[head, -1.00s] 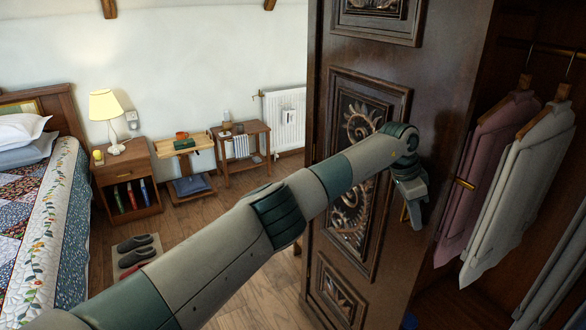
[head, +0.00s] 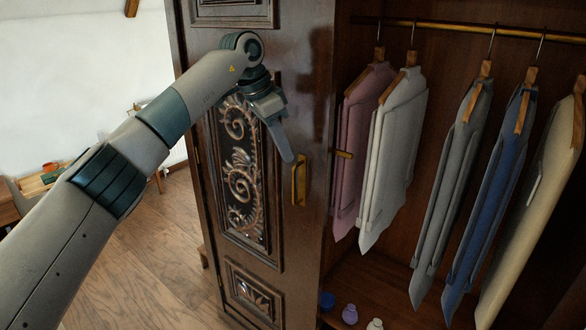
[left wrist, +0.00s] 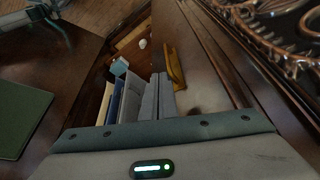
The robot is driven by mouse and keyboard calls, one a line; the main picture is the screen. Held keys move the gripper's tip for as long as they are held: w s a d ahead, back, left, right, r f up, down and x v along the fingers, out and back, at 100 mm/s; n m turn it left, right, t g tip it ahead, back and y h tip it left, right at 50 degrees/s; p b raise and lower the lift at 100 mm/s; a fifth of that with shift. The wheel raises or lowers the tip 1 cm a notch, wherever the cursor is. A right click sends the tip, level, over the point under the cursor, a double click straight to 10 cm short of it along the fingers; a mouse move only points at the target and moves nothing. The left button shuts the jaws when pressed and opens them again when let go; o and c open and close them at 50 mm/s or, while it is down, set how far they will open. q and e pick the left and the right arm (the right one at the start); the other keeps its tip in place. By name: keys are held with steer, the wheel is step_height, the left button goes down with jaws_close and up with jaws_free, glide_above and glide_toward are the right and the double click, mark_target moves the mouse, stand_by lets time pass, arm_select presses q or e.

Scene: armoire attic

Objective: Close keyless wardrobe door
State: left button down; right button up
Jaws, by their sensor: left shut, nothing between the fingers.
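The wardrobe door (head: 205,150) is dark carved wood and stands open to the left of the wardrobe interior. Its brass handle (head: 300,182) is near the door's right edge; the handle also shows in the left wrist view (left wrist: 175,68). My left gripper (head: 288,157) is shut and empty, in front of the door's face, just up and left of the handle. I cannot tell whether it touches the door. The door's carved face shows at the right of the left wrist view. My right gripper is not in view.
Inside the open wardrobe, several garments hang from a brass rail (head: 460,28). Small knobbed objects, one purple (head: 349,314), sit at the wardrobe's bottom. Wooden floor (head: 150,255) is clear left of the door. A small table (head: 40,180) stands farther back at the left.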

arm_select(q)
steer(key=shift+s+a+r, duration=0.2)
steer(key=shift+r, duration=0.5)
